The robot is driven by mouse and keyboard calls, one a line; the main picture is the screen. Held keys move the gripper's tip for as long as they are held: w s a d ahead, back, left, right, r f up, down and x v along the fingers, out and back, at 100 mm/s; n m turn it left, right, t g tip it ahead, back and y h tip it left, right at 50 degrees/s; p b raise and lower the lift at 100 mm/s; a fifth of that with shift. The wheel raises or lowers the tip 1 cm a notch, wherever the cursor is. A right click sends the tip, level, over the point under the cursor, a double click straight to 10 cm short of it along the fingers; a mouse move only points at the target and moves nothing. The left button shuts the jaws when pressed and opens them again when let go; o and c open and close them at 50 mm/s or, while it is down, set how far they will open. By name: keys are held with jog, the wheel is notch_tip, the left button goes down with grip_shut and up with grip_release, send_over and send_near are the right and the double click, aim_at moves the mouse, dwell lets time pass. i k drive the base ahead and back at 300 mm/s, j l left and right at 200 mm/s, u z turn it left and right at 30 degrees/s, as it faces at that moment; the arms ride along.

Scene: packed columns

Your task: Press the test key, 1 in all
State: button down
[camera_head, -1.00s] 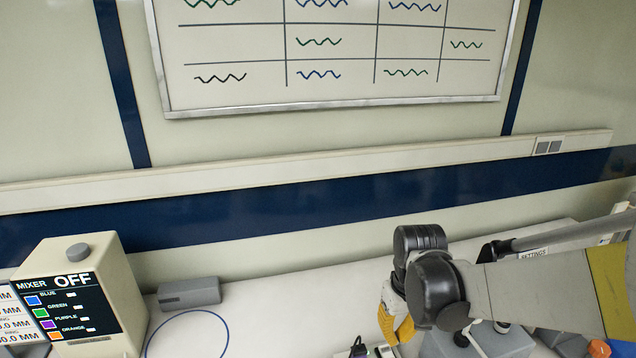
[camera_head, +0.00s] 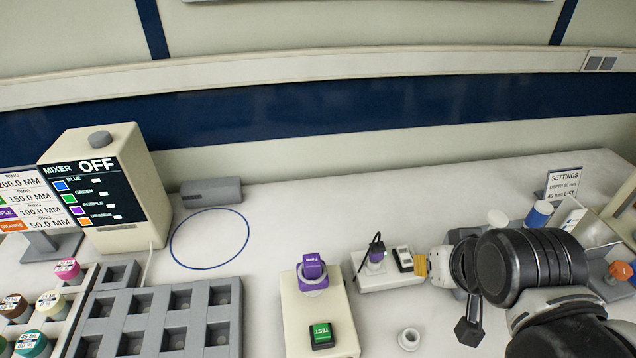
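The green key marked TEST (camera_head: 321,335) sits on the front part of a beige box (camera_head: 345,318), at the bottom middle of the head view. A purple capped part (camera_head: 313,267) stands on the same box, behind the key. My gripper (camera_head: 424,267) is to the right of the box, beside a small white unit, and apart from the TEST key. Only a yellow-orange tip and part of its pale body show; my dark arm joints hide the rest. Whether its fingers are open or shut does not show.
A white unit (camera_head: 375,283) with a purple plug, cable and black-and-white switch stands near my gripper. A white ring (camera_head: 409,339) lies in front. A grey compartment rack (camera_head: 162,318) and the mixer reading OFF (camera_head: 140,190) are left. A settings sign (camera_head: 563,184) is right.

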aim_at(321, 331)
jog(key=k+u, duration=0.1)
jog(key=u, duration=0.3)
jog(key=k+j+u, duration=0.1)
jog(key=u, duration=0.3)
